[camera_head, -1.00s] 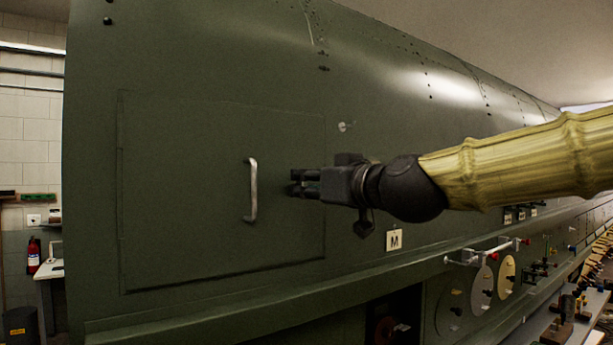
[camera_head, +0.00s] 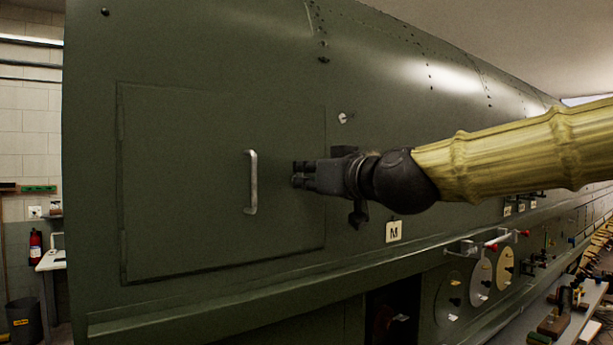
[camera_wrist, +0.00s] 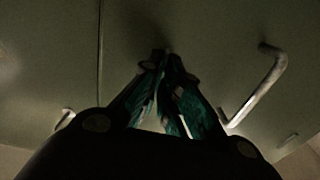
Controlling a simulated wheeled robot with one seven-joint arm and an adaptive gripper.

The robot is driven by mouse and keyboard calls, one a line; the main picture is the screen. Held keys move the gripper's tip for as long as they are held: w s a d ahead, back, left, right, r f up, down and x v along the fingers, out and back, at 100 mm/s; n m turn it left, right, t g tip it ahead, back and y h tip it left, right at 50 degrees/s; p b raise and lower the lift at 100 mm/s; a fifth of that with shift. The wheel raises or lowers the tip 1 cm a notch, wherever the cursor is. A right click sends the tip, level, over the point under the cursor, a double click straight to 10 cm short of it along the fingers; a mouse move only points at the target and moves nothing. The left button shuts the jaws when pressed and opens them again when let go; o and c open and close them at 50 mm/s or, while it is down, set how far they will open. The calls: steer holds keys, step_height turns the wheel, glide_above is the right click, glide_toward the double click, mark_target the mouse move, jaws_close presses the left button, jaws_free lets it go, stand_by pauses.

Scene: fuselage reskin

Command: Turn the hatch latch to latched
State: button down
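The closed hatch (camera_head: 190,200) is a dark green panel in the green fuselage side, with a vertical silver handle (camera_head: 251,182). A small silver fitting (camera_head: 343,118), which looks like the latch, sits just outside the hatch's right edge, too small to read its turn. My gripper (camera_head: 294,174) is in front of the hatch's right part, between handle and edge, below and left of the fitting. In the wrist view its fingertips (camera_wrist: 163,58) meet and hold nothing. The handle (camera_wrist: 260,88) shows at right there, and a metal piece, likely the latch (camera_wrist: 65,118), at left, partly hidden.
A ledge (camera_head: 240,299) runs along the fuselage under the hatch. An "M" placard (camera_head: 393,231) is below my wrist. A rail with red ends (camera_head: 490,243) and round discs (camera_head: 481,278) stand out at lower right. The hatch face left of the handle is clear.

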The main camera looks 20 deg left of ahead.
steer(key=shift+m+b, duration=0.3)
steer(key=m+b, duration=0.1)
steer(key=m, duration=0.1)
steer(key=m+b, duration=0.1)
steer(key=b, duration=0.1)
steer(key=shift+w+d+f+m, duration=0.15)
steer(key=shift+w+m, duration=0.05)
steer(key=shift+m, duration=0.2)
steer(key=shift+w+d+f+m+b, duration=0.1)
steer(key=shift+m+b, duration=0.8)
steer(key=shift+m, duration=1.3)
steer(key=shift+w+d+f+m+b, duration=0.1)
steer(key=shift+m+b, duration=0.8)
steer(key=shift+m, duration=1.3)
steer(key=shift+w+f+m+b, duration=0.1)
steer(key=shift+m+b, duration=0.8)
steer(key=shift+m, duration=1.3)
steer(key=c, duration=1.7)
jaws_free()
steer(key=shift+o, duration=0.2)
